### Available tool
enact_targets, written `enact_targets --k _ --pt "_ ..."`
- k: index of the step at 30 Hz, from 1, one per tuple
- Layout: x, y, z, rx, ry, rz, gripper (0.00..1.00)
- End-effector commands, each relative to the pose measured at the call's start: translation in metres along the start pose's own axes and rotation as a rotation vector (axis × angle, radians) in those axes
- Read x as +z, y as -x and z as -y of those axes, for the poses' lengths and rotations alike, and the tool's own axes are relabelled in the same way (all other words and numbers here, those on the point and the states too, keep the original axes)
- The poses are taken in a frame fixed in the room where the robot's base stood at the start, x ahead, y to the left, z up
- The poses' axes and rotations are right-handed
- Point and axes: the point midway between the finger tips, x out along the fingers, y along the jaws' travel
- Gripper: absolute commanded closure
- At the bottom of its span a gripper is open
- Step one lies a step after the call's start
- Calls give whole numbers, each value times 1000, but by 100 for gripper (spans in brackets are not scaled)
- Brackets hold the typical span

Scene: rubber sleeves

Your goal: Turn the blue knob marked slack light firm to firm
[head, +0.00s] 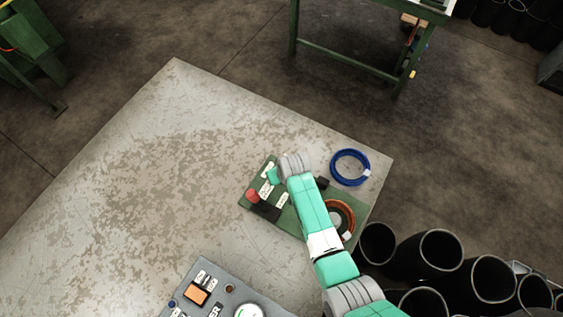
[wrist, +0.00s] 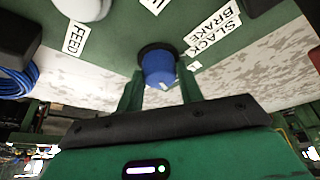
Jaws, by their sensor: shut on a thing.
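The blue knob (wrist: 160,68) shows in the wrist view, set on a green panel (wrist: 105,38) with a dark ring around its base. A white label beside it reads "SLACK" (wrist: 215,42), with "BRAKE" next to it; the rest of the marking is cut off or too small to read. My gripper (wrist: 160,82) is shut on the knob, one finger on each side. A pale line shows on the knob's end. In the head view my arm hides the knob, and the green panel (head: 290,222) lies under my arm.
A red button (head: 253,195) and a copper-coloured coil (head: 341,214) are on the panel. A blue cable coil (head: 350,167) lies behind it. A grey panel with an orange switch (head: 196,295) is at the front. Black sleeves (head: 440,250) stand at the right. The table's left is clear.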

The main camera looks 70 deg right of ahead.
Motion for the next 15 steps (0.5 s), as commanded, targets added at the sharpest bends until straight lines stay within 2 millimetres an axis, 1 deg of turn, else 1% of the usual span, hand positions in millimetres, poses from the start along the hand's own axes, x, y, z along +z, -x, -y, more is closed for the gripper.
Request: enact_targets --k 9,15 --pt "0 0 2 103 -248 1 86" --pt "0 -1 3 153 -368 1 86"
